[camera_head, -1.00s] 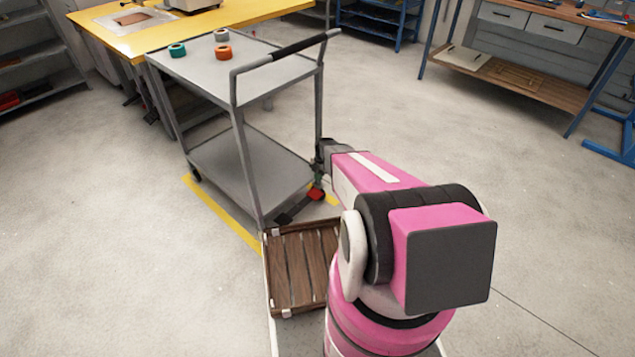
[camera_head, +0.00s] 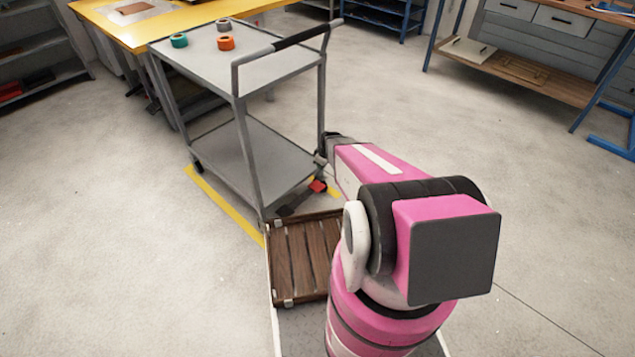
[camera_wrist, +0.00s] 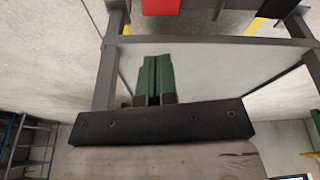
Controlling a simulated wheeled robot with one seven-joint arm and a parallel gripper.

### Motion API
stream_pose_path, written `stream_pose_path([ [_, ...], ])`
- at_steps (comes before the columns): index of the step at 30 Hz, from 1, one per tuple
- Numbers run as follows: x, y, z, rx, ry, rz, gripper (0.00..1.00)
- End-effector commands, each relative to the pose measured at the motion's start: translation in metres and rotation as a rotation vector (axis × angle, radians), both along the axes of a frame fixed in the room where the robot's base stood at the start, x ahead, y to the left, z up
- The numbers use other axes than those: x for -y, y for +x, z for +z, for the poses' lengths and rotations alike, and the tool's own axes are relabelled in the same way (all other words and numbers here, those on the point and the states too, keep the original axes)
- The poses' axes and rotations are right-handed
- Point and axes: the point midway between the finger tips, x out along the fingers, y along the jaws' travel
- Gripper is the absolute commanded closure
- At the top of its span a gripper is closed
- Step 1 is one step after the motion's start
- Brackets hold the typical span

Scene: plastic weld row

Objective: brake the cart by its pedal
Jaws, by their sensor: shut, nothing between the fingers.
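The grey two-shelf cart (camera_head: 200,60) stands ahead, with its push handle (camera_head: 290,40) toward me. A red pedal (camera_head: 318,186) shows low at its near right corner; whether it is up or down I cannot tell. In the wrist view a red pad (camera_wrist: 158,6), apparently this pedal, is cut off at the top edge. My gripper (camera_wrist: 153,62) has green fingers closed together with nothing between them. They point toward the cart frame, apart from the red pad in the picture. In the head view my arm hides most of the gripper beside the cart's near right leg.
Rolls of tape (camera_head: 226,43) lie on the cart's top shelf. A slatted wooden tray (camera_head: 300,285) lies just before the cart's near end. Yellow floor tape (camera_head: 222,203) runs along the cart's left side. A yellow table (camera_head: 160,30) stands behind; open floor lies right.

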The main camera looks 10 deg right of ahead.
Motion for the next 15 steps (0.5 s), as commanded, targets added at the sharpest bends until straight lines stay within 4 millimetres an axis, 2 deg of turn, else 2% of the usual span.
stream_pose_path([
  [6,-0.0008,-0.0052,0.0081,0.01,0.033,-0.163,1.0],
  [15,-0.0009,-0.0049,0.0088,0.01,0.041,-0.192,1.0],
])
